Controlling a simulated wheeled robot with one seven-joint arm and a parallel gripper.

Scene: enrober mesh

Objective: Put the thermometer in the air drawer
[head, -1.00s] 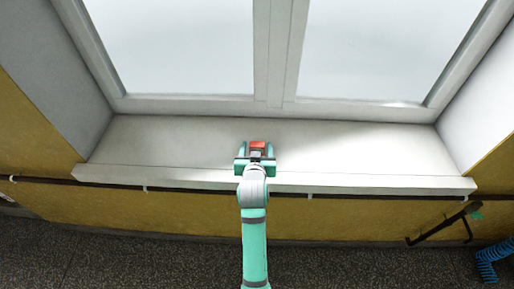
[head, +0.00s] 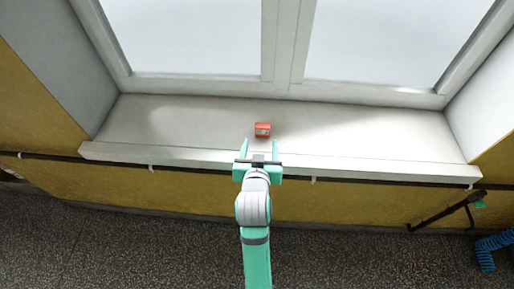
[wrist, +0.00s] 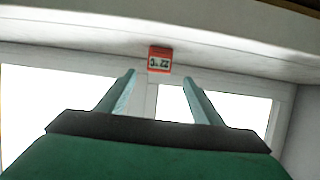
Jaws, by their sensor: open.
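A small red box with a pale display face, which looks like the thermometer (head: 263,130), stands on the white windowsill, a little left of the window's middle post. In the wrist view the thermometer (wrist: 160,60) shows dark digits upside down on a light panel, just beyond the fingertips. My gripper (head: 259,149) is open and empty at the sill's front edge, on the near side of the thermometer and apart from it. In the wrist view the two fingers of my gripper (wrist: 159,76) are spread with a clear gap. No air drawer is in view.
The windowsill (head: 370,140) is otherwise bare to both sides. Window panes rise behind it and reveal walls close both ends. A dark rail (head: 110,163) runs below the sill. A dark handle-like bar (head: 440,212) and a blue coiled hose (head: 488,250) are at lower right.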

